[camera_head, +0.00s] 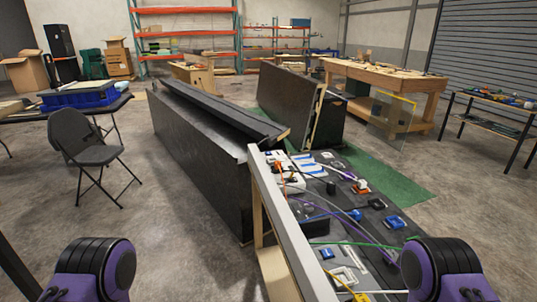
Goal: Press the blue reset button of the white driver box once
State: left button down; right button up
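A dark console board (341,216) lies in front of me, right of centre, with cables and small parts on it. A white box (290,178) near its far left end, with cables running at it, looks like the driver box. Its blue reset button is too small to make out. Several blue parts sit elsewhere on the board, including one at the right (395,222). Only purple and black links of my two arms show at the lower left and lower right corners. Neither gripper is in view.
A pale raised edge (282,226) runs along the board's left side. Long black cabinets (205,155) stand beyond it. A folding chair (88,150) stands at the left, a wooden workbench (385,80) at the back right.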

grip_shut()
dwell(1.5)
